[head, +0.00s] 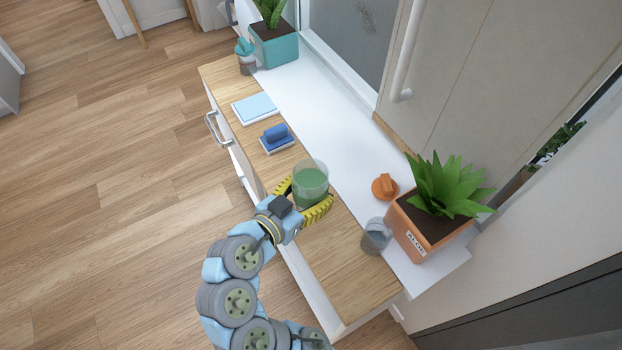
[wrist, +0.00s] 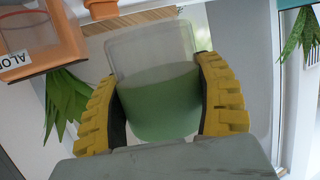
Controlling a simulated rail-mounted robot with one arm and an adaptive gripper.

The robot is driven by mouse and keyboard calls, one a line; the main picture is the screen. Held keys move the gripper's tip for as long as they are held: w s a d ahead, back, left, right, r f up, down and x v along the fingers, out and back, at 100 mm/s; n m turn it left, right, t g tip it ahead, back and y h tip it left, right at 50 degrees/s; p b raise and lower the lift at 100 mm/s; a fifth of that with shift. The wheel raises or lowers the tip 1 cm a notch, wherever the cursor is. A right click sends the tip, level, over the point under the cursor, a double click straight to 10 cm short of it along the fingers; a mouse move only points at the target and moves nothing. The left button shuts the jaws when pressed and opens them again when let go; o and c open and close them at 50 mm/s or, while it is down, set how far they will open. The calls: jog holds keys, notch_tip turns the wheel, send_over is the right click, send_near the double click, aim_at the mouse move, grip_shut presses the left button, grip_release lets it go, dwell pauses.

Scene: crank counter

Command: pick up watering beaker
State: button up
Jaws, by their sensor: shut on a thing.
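The watering beaker (head: 311,180) is a clear cup with green contents, over the wooden counter near its middle in the head view. My gripper (head: 304,196) has its yellow ridged fingers shut around the beaker's sides. In the wrist view the beaker (wrist: 158,90) sits between the two yellow fingers (wrist: 163,106), with its clear upper part above the green. I cannot tell whether its base touches the counter.
A potted aloe (head: 424,228), a clear grey cup (head: 376,236) and an orange knob-like object (head: 384,186) stand to the right. A blue block-like item (head: 276,138), a light-blue pad (head: 255,108), a small jar (head: 246,60) and a teal planter (head: 275,45) lie farther back. The white strip's middle is clear.

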aim_at(312, 202)
jog(key=shift+s+r+p, duration=0.65)
jog(key=shift+s+p, duration=0.35)
jog(key=shift+p, duration=1.15)
jog(key=shift+s+a+r+p, duration=0.1)
jog(key=shift+s+r+p, duration=0.05)
jog(key=shift+s+p, duration=0.45)
jog(key=shift+s+r+p, duration=0.15)
jog(key=shift+s+p, duration=0.25)
jog(key=shift+p, duration=0.3)
